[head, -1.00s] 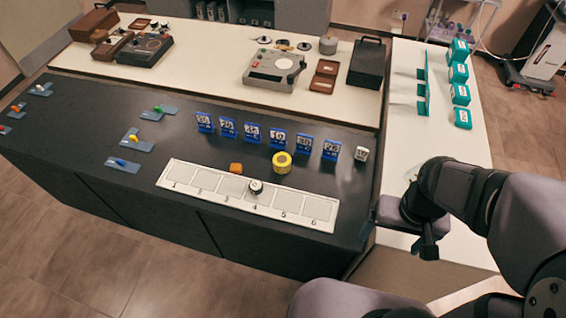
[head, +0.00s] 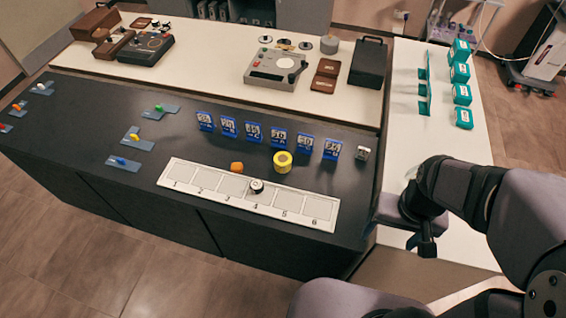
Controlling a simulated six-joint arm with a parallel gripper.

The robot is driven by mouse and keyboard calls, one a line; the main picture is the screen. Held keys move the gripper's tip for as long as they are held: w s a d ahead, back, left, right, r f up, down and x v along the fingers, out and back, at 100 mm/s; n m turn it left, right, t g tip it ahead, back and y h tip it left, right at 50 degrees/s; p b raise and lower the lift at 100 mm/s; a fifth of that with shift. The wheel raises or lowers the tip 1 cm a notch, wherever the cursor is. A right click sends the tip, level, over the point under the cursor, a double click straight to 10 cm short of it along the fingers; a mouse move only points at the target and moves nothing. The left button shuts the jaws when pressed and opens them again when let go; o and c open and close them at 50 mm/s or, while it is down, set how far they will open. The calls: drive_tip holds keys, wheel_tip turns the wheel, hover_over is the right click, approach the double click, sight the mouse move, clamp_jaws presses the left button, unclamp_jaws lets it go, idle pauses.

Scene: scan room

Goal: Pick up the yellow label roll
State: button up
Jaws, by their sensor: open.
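The yellow label roll (head: 283,162) stands on the dark counter, just behind the numbered white strip (head: 246,197), near its right half. It looks like a short upright cylinder with a paler top, and nothing holds it. My gripper (head: 427,247) is at the dark end of my arm, to the right of the counter's right edge and well apart from the roll. It is open and small in view; its fingers are hard to make out, and I see nothing in it.
Bare counter lies right of the roll.

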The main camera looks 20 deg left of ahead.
drive_tip(key=w+a+f+n+t+y+b, duration=0.1)
drive_tip(key=w+a+f+t+b, duration=0.2)
drive_tip(key=w+a+f+b, duration=0.55)
drive_tip(key=n+t+y+b, duration=0.2)
drive_tip(key=t+y+b, duration=0.1)
drive_tip(key=t+b, duration=0.55)
approach(283, 161)
drive_tip(key=shift+t, duration=0.35)
drive_tip(key=w+f, duration=0.1)
drive_tip(key=w+a+f, duration=0.1)
drive_tip(key=w+f, duration=0.1)
drive_tip(key=shift+f, duration=0.15)
drive_tip(key=shift+s+a+f+t, duration=0.1)
drive_tip(key=shift+a+f+t, duration=0.05)
drive_tip(key=shift+a+t, duration=0.3)
drive_tip(key=shift+h, duration=0.3)
drive_tip(key=shift+p+x, duration=1.25)
drive_tip(key=shift+x, duration=2.4)
drive_tip(key=shift+d+f, duration=0.1)
drive_tip(key=shift+d, duration=0.05)
drive_tip(key=c, duration=1.2)
